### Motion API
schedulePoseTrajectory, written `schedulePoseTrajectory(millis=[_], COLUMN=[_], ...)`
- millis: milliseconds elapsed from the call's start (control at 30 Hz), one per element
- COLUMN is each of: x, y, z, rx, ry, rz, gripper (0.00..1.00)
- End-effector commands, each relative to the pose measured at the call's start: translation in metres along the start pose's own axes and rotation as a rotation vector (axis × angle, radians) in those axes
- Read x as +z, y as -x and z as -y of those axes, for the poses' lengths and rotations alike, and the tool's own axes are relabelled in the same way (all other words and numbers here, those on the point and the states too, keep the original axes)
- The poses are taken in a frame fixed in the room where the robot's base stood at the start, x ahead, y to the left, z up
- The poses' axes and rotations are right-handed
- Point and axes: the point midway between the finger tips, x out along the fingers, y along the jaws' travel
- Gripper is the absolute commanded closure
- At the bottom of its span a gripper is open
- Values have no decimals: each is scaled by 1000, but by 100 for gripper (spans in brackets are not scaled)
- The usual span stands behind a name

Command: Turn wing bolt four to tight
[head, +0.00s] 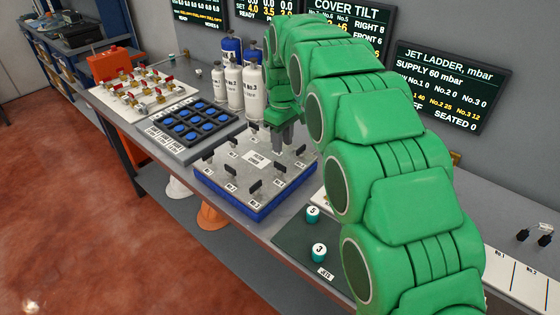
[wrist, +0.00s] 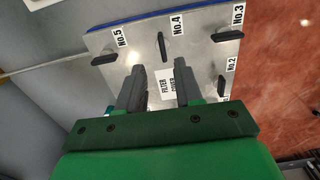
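Wing bolt four (wrist: 162,46) is a dark wing beside the No.4 label (wrist: 177,25), at the top edge of the pale filter cover (wrist: 200,60) in the wrist view. Its wing points roughly up and down the picture. My gripper (wrist: 159,66) is open and empty, its two dark fingers apart, with bolt four showing beyond and between the tips. In the head view my gripper (head: 283,145) points down over the back of the filter cover (head: 222,178) on its blue base. My fingers partly hide the bolts there, so I cannot pick out bolt four.
Wing bolts five (wrist: 105,58), three (wrist: 228,37) and two (wrist: 222,87) stand around the cover. White bottles (head: 253,95) stand behind it. A button tray (head: 190,130) is to the left. Numbered jets (head: 312,214) stand on a dark mat to the right. The cover tilt screen (head: 350,25) hangs behind.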

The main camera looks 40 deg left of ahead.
Motion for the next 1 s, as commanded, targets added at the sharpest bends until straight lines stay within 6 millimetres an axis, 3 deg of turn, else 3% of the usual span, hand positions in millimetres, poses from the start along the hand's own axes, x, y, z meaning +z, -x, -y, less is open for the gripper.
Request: schedulePoseTrajectory(millis=[267, 733, 1000], x=[-6, -7, -6], y=[-11, -70, -82], z=[4, 4, 3], rx=[-2, -1, -2], ry=[15, 15, 14], rz=[1, 1, 1], gripper=[65, 65, 65])
